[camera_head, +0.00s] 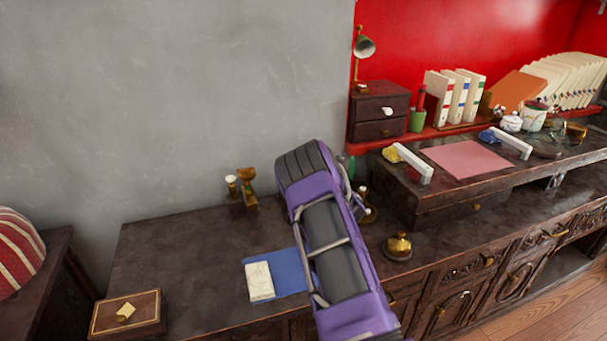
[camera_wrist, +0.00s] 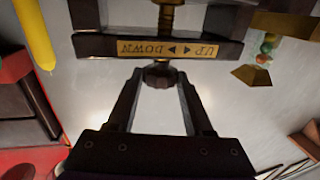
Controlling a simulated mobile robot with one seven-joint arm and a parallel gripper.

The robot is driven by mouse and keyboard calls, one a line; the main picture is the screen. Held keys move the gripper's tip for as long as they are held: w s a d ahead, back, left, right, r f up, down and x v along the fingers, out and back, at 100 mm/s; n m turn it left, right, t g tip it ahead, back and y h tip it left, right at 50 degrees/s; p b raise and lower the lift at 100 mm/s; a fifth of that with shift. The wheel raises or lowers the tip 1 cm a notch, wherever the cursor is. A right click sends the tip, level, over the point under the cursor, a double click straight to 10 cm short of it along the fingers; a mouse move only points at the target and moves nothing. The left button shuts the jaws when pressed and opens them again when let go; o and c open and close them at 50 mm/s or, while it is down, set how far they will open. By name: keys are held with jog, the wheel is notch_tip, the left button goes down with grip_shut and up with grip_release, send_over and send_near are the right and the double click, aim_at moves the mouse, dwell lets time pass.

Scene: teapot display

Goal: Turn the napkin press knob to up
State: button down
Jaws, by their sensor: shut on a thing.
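The napkin press (camera_wrist: 100,46) shows upside down at the top of the wrist view, as a dark wooden frame with a brass screw (camera_wrist: 168,18). A brass plate (camera_wrist: 168,49) on its front bar reads UP and DOWN with two arrows. The dark, rounded knob (camera_wrist: 160,76) sits just below the plate in this view. My gripper (camera_wrist: 160,78) is shut on the knob, with one finger on each side of it. In the head view my purple arm hides the gripper, and I cannot make out the press there for certain.
In the head view, a brass bell (camera_head: 397,246) stands right of my arm on the dark desk (camera_head: 165,247). A blue mat (camera_head: 290,268) with a pale booklet (camera_head: 259,282) lies left of it. A small wood-and-brass object (camera_head: 242,190) stands near the grey wall.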

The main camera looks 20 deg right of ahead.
jog(key=n+g+y, duration=0.1)
jog(key=y, duration=0.1)
jog(key=n+g+y, duration=0.1)
jog(key=n+y, duration=0.1)
jog(key=n+g+y, duration=0.1)
jog(key=n+y, duration=0.1)
jog(key=y, duration=0.1)
jog(key=shift+w+d, duration=0.15)
jog(key=shift+d, duration=0.25)
jog(key=shift+n+g+y, duration=0.3)
jog(key=shift+g, duration=0.1)
jog(key=shift+c, duration=1.5)
grip_release()
notch_tip(320, 180, up, 10)
jog(key=shift+p, duration=0.75)
jog(key=shift+w+a, duration=0.1)
